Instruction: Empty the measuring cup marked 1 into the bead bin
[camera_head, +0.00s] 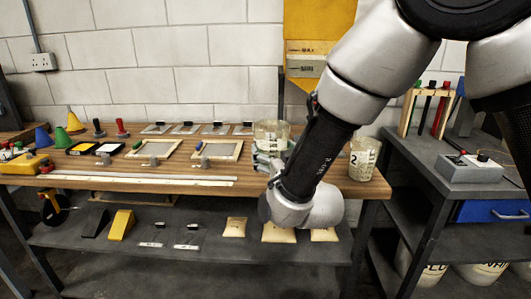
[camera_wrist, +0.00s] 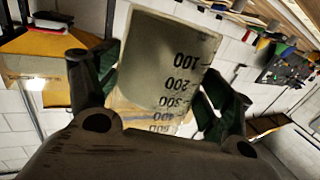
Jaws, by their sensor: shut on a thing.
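My gripper (camera_head: 268,154) is shut on a clear measuring cup (camera_head: 271,133) above the right part of the workbench. In the wrist view the cup (camera_wrist: 165,62) sits between the two fingers, with a black scale from 100 to 500 facing the camera. Its number mark is not visible, and its contents are unclear. In the head view it looks about upright. Another cup, marked 2 (camera_head: 363,160), stands at the bench's right end. Two white buckets sit low at right, one (camera_head: 428,271) left of the other (camera_head: 484,272); their lettering is partly hidden, so I cannot tell which is the bead bin.
The wooden workbench (camera_head: 110,178) carries framed screens, cones, stamps and a long pale strip. Its lower shelf (camera_head: 90,237) holds wedges and small bags. At right, a dark side bench (camera_head: 428,153) bears a grey box (camera_head: 470,168) and a rack of coloured tubes; a blue drawer (camera_head: 493,211) is below.

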